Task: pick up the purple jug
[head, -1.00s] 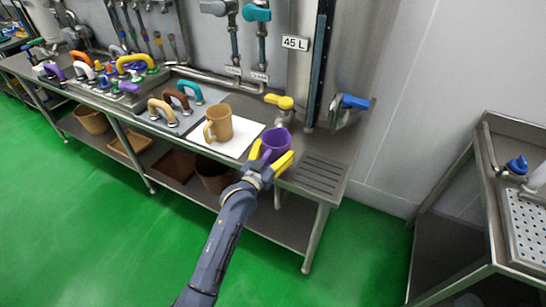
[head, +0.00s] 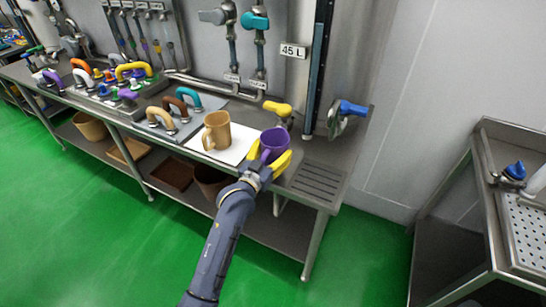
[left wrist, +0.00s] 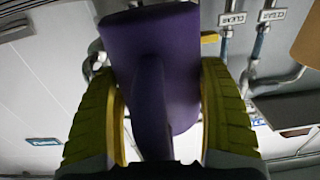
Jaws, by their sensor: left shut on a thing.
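The purple jug (head: 275,141) is upright near the right end of the steel bench. My left gripper (head: 268,162) has its yellow fingers shut on the jug from the front, at the handle side. In the left wrist view the purple jug (left wrist: 175,60) fills the middle, with its handle between the two yellow fingers (left wrist: 155,120). The jug's base is hidden behind the gripper in the head view, so any gap to the bench is hard to judge. My right gripper is not in view.
A tan jug (head: 216,130) stands on a white board (head: 237,149) just left of the purple jug. A yellow-handled tap (head: 278,108) and a blue valve (head: 352,108) are behind. A grooved drain area (head: 318,180) lies clear to the right. Coloured handles crowd the bench's left.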

